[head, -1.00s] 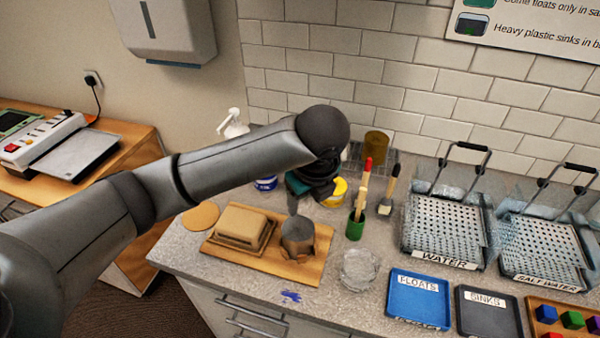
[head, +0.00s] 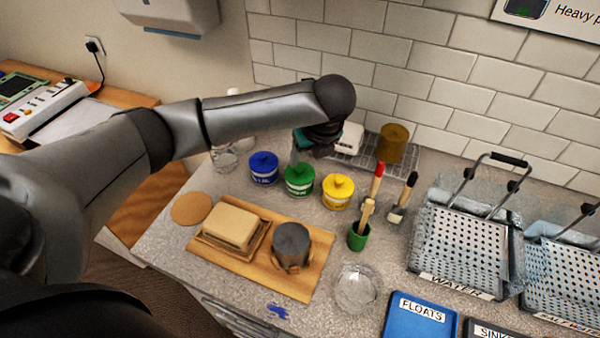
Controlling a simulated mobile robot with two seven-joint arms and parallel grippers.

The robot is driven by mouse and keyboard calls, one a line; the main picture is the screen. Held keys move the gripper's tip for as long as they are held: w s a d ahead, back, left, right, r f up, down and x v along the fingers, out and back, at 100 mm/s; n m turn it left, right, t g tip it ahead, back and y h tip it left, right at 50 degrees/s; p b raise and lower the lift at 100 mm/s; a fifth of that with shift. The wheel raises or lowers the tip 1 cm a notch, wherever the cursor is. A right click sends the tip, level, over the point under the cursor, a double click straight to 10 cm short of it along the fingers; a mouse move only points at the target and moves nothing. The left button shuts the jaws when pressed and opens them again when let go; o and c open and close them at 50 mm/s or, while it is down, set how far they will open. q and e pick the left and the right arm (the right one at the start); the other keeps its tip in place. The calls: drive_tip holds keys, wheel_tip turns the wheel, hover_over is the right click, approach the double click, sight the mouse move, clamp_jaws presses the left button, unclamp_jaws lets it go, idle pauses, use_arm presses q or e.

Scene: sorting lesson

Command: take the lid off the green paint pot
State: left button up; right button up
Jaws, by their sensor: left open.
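The green paint pot (head: 299,182) stands on the counter between the blue paint pot (head: 264,168) and the yellow paint pot (head: 338,191). Its green lid (head: 298,174) is on it. My left gripper (head: 296,160) is open and points down just above the green lid. The arm's wrist partly hides the fingers, and I cannot tell whether they touch the lid. My right gripper is not in view.
In front are a wooden board (head: 312,277) with a tan block and a grey cylinder, and a glass dish (head: 357,287). A wire rack (head: 368,163) is behind.

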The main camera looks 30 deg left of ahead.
sight(300, 167)
use_arm(q)
drive_tip(key=shift+a+x, duration=0.15)
drive_tip(key=shift+x, duration=1.6)
drive_tip(key=shift+a+x, duration=0.15)
drive_tip(key=shift+x, duration=1.55)
drive_tip(key=shift+r, duration=0.15)
drive_tip(key=shift+c, duration=0.3)
clamp_jaws()
